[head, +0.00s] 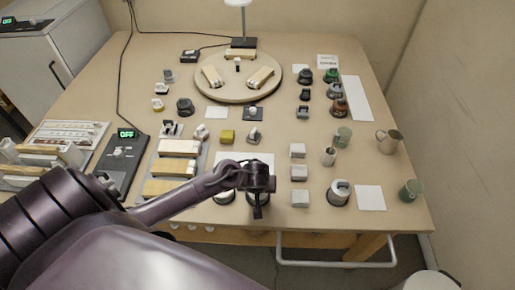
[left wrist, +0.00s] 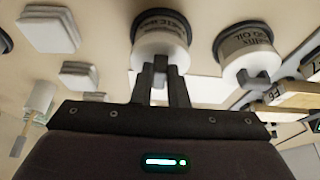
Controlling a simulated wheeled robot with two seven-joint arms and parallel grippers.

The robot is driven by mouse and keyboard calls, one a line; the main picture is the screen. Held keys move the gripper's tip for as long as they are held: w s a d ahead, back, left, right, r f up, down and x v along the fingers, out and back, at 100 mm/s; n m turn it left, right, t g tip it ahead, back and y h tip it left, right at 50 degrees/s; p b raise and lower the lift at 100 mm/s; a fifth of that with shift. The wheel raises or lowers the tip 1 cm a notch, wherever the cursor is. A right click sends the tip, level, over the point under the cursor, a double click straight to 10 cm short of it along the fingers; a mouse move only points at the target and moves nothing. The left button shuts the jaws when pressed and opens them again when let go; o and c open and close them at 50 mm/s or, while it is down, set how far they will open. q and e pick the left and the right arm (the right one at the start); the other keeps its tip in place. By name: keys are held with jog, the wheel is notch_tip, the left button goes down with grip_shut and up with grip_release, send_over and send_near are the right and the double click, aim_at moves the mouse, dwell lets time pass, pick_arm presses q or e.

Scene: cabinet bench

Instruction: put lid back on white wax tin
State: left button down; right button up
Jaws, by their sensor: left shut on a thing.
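My left gripper (head: 258,202) is over the front middle of the bench in the head view. In the left wrist view its fingers (left wrist: 161,80) are closed on the small grey knob of a round white lid (left wrist: 160,46). The lid lies against a dark-banded tin (left wrist: 162,20) with partly readable lettering. I cannot tell whether the lid sits on that tin or just clear of it. In the head view my gripper mostly hides this tin and lid. My right gripper is in neither view.
A similar lidded tin (left wrist: 247,50) with a grey knob stands beside it, labelled partly "OIL". White blocks (head: 298,173) stand in a column to the right. A larger tin (head: 338,193), a white card (head: 370,198) and a green mug (head: 411,189) are farther right. A round turntable (head: 238,88) is behind.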

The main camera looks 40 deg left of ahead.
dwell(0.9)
pick_arm(q)
jog(key=c, duration=1.3)
grip_release()
jog(key=shift+c, duration=0.2)
jog(key=shift+o, duration=0.4)
jog(key=o, duration=0.4)
jog(key=shift+r+p, duration=0.1)
jog(key=shift+p, duration=0.25)
jog(key=shift+r+p, duration=3.4)
jog(key=shift+p, duration=0.4)
jog(key=shift+c, duration=0.3)
